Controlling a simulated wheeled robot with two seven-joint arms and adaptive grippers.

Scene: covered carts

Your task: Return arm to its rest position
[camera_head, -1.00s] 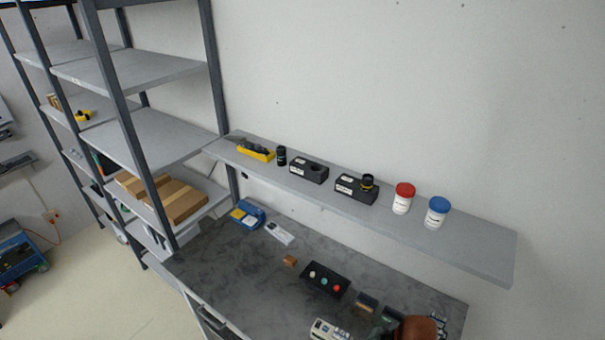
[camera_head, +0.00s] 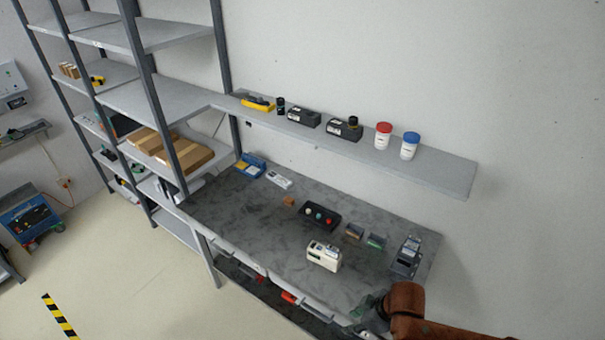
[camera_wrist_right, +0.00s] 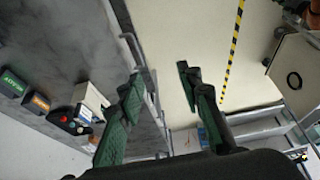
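My right arm comes in at the bottom right of the head view, with its brown link and the dark right gripper (camera_head: 368,308) at the front right edge of the grey workbench (camera_head: 250,215). In the right wrist view the two green-padded fingers of this gripper (camera_wrist_right: 160,80) stand wide apart with nothing between them. The floor and the bench's front edge show behind them. My left gripper is not in view.
On the bench are a white device (camera_head: 323,256), a black button box (camera_head: 320,215), a grey device (camera_head: 408,256) and small blocks. A wall shelf (camera_head: 450,175) carries a red-lidded jar (camera_head: 383,136) and a blue-lidded jar (camera_head: 410,146). The floor at left (camera_head: 130,285) is mostly clear.

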